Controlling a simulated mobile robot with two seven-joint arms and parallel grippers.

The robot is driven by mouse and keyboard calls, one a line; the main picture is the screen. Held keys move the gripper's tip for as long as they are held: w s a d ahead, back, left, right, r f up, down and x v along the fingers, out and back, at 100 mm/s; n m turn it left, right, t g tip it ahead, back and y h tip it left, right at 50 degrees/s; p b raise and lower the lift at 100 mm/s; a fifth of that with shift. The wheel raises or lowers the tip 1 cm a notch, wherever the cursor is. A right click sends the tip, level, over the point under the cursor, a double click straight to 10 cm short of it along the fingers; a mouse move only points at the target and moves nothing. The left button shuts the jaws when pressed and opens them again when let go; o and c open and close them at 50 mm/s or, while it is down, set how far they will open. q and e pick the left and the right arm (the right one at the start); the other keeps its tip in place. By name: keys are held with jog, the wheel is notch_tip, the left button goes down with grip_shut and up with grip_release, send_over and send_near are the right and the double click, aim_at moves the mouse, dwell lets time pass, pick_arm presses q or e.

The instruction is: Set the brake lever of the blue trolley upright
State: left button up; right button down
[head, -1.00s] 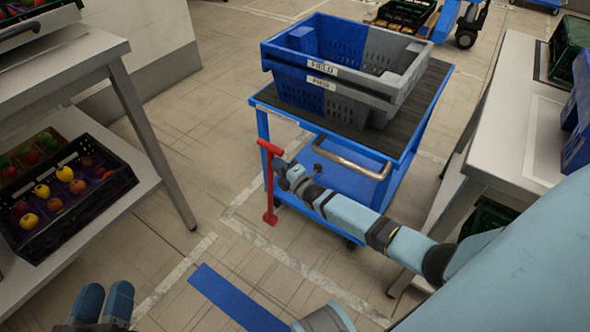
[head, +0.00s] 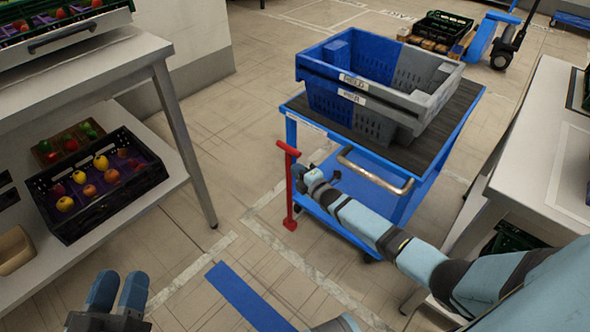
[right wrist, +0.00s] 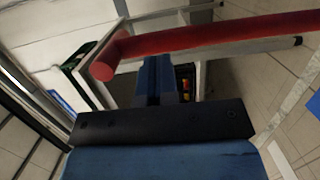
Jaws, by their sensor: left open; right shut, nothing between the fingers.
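The blue trolley (head: 400,205) stands at the centre right in the head view. Its red brake lever (head: 290,190) rises beside the near left corner, looking about upright, with a short crossbar at the top. In the right wrist view the lever (right wrist: 210,38) crosses the top as a thick red bar. My right gripper (head: 300,172) is shut and empty, right beside the lever's upper half; I cannot tell whether they touch. Its fingers (right wrist: 157,75) reach towards the bar in the wrist view. My left gripper (head: 118,290) is open and empty at the bottom left, away from the trolley.
A blue and grey crate (head: 345,97) sits on the trolley top, above a metal push handle (head: 372,174). A shelf bench (head: 120,50) with a black fruit crate (head: 140,188) stands left. A white table (head: 545,150) is close on the right.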

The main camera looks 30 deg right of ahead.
pick_arm(q)
jog(key=shift+s+a+r+y+p, duration=0.25)
jog(key=shift+s+a+y+p, duration=0.35)
jog(key=shift+p, duration=1.1)
pick_arm(e)
jog(key=s+d, duration=0.2)
jog(key=s, duration=0.9)
jog(key=shift+s+d, duration=0.35)
